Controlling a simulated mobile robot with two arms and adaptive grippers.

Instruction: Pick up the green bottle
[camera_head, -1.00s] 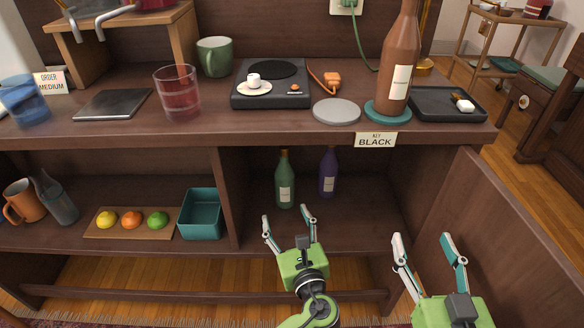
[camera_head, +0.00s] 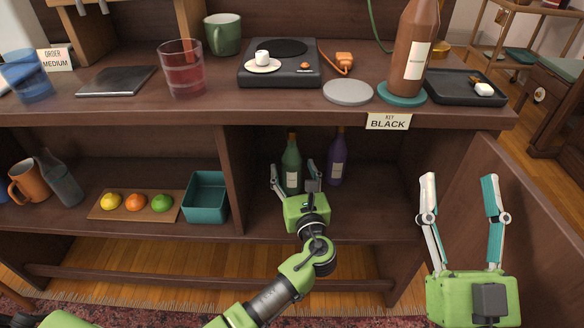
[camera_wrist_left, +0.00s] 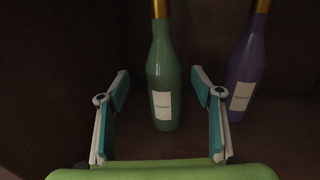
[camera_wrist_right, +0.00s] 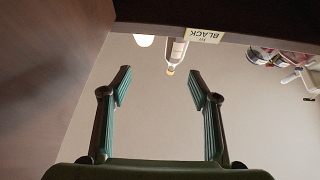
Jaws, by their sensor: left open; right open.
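The green bottle (camera_head: 291,160) stands upright inside the right lower compartment of the cabinet, with a pale label and a gold neck. It also shows in the left wrist view (camera_wrist_left: 163,75). My left gripper (camera_head: 293,178) is open inside that compartment, just in front of the green bottle. In the left wrist view the bottle is between the two spread fingers (camera_wrist_left: 160,84), a little beyond their tips. I cannot tell whether any finger touches it. My right gripper (camera_head: 460,185) is open and empty in front of the opened cabinet door.
A purple bottle (camera_head: 336,160) stands close to the right of the green one. The compartment's left divider (camera_head: 232,175) and a teal box (camera_head: 206,205) are to the left. The countertop (camera_head: 140,105) hangs above; the open door (camera_head: 500,200) is at the right.

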